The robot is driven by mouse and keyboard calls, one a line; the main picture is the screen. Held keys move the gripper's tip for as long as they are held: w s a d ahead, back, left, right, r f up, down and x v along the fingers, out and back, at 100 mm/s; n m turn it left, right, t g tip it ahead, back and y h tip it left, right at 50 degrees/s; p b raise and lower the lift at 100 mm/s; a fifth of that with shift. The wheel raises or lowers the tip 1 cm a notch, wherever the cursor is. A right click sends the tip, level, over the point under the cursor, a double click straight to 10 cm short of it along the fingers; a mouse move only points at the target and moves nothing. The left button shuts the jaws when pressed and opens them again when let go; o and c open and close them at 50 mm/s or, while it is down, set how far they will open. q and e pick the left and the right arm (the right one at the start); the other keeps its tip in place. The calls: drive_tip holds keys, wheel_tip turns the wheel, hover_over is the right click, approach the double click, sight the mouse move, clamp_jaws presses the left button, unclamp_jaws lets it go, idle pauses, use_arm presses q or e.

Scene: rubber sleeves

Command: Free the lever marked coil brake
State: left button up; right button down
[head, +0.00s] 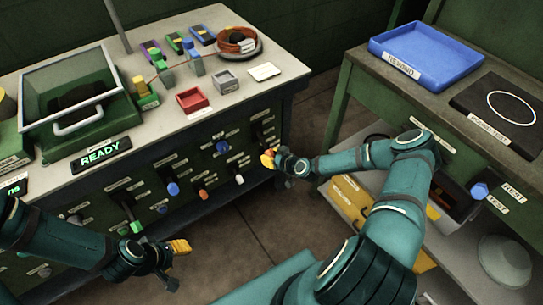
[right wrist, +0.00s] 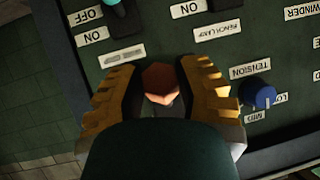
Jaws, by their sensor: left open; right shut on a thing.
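In the right wrist view my right gripper (right wrist: 155,100) is shut on a red-brown knob (right wrist: 161,79), which sits between the yellow fingers close to the dark control panel (right wrist: 152,30). A small label (right wrist: 122,56) beside it is too small to read, so I cannot tell whether this is the lever marked coil brake. In the head view my right gripper (head: 268,160) is at the right end of the panel front, where its fingers hide the knob. My left gripper (head: 178,262) is open and empty, low in front of the panel's left part.
The panel carries a green-handled lever (head: 136,227) and blue (head: 172,189), orange (head: 203,193) and white (head: 239,179) knobs. A blue tension knob (right wrist: 258,94) is right of my right gripper. Trays (head: 193,100) stand on the bench. A side table (head: 349,92) stands right.

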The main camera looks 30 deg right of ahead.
drive_tip(key=shift+f, duration=0.1)
drive_tip(key=c, duration=0.6)
unclamp_jaws()
drive_tip(key=shift+w, duration=0.1)
drive_tip(key=v, duration=1.2)
